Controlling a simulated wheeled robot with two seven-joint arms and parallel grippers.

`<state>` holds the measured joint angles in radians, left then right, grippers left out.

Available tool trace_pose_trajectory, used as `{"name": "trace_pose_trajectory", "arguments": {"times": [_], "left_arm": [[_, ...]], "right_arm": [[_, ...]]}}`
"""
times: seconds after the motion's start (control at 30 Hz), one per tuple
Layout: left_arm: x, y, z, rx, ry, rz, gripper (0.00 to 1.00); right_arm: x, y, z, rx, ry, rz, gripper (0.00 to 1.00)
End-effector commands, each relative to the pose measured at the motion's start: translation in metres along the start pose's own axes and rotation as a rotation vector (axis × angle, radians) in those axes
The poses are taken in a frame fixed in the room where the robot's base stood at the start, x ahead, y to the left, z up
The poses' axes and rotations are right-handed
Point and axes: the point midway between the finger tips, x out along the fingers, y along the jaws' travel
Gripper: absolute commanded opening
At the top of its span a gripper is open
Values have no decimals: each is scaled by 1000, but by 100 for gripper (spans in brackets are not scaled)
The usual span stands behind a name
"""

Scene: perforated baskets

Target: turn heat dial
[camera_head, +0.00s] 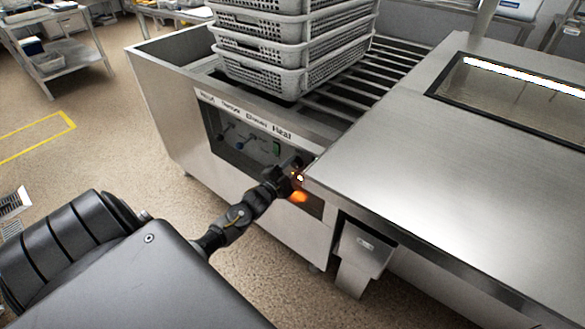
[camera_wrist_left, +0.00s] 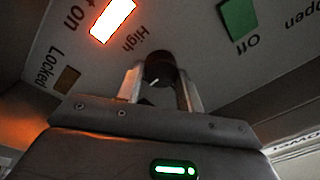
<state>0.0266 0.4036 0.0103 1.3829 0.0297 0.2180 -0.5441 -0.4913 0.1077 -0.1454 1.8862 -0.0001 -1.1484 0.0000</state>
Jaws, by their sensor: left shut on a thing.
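The heat dial (camera_wrist_left: 158,70) is a round dark knob with a light pointer mark, on a labelled panel in the left wrist view. My left gripper (camera_wrist_left: 162,88) has its two fingers on either side of the dial and is shut on it. The word "High" is printed beside it. In the head view my left gripper (camera_head: 292,175) is at the right part of the control panel (camera_head: 235,140), where it hides the dial. My right gripper is not in view.
An orange-white lamp (camera_wrist_left: 112,20) glows and a green "Off" button (camera_wrist_left: 238,18) is dark. Stacked grey perforated baskets (camera_head: 265,55) stand on the roller rack. A steel counter (camera_head: 400,165) borders my left gripper on the right. Open floor lies left.

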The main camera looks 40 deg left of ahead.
Motion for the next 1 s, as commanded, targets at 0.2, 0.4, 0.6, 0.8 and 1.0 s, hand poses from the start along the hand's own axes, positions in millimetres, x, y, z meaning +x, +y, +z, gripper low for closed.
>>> {"name": "trace_pose_trajectory", "arguments": {"times": [0.2, 0.4, 0.6, 0.8, 1.0], "left_arm": [[0, 0, 0, 29, 2, 2, 14], [0, 0, 0, 32, 3, 2, 14], [0, 0, 0, 31, 3, 1, 39], [0, 0, 0, 31, 3, 1, 58], [0, 0, 0, 31, 2, 1, 58]], "right_arm": [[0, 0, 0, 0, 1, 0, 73], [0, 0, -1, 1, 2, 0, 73], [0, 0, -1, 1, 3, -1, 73], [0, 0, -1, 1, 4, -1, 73], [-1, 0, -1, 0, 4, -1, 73]]}}
